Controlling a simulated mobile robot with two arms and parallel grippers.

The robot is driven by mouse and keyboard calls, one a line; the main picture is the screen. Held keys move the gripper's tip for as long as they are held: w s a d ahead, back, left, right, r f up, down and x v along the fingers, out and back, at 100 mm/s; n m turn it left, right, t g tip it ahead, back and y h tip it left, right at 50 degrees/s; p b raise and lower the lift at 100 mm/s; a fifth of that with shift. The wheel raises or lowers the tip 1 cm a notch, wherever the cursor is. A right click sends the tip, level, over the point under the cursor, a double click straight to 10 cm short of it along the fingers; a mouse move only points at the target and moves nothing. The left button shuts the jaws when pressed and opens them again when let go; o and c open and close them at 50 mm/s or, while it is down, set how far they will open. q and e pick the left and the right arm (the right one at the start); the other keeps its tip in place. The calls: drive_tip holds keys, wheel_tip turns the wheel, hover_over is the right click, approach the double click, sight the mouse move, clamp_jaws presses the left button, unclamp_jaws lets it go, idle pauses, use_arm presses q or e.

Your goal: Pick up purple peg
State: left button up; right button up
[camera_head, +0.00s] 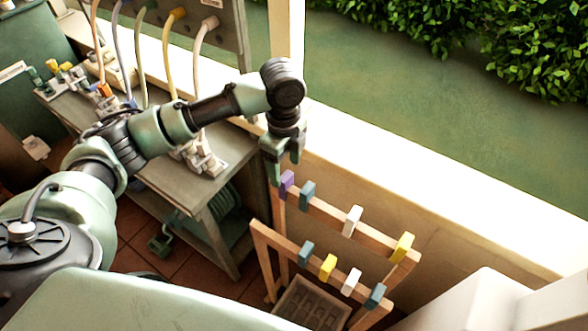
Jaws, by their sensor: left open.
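The purple peg (287,184) sits at the left end of the back rail of a wooden rack (330,212). My left gripper (282,168) points down just above the purple peg, with its fingers apart. The fingertips are very close to the peg's top; I cannot tell whether they touch it or reach around it. The peg stands roughly upright on the rail and most of its face shows. My right gripper is not in view.
A teal peg (307,195), a white peg (352,220) and a yellow peg (402,247) share the back rail. The front rail holds several teal, yellow and white pegs. A low wall (420,190) runs behind the rack. A grey workbench (215,190) with hoses stands left.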

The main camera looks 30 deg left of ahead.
sight(286, 186)
use_arm(q)
drive_tip(key=shift+w, duration=0.25)
drive_tip(key=shift+f, duration=0.25)
drive_tip(key=shift+s+f+p, duration=0.2)
drive_tip(key=shift+f+p, duration=0.15)
drive_tip(key=shift+f, duration=0.45)
wheel_tip(286, 186, down, 4)
drive_tip(key=shift+s+f+p, duration=0.15)
drive_tip(key=shift+f+p, duration=0.1)
drive_tip(key=shift+p, duration=0.7)
drive_tip(key=shift+f, duration=0.5)
clamp_jaws()
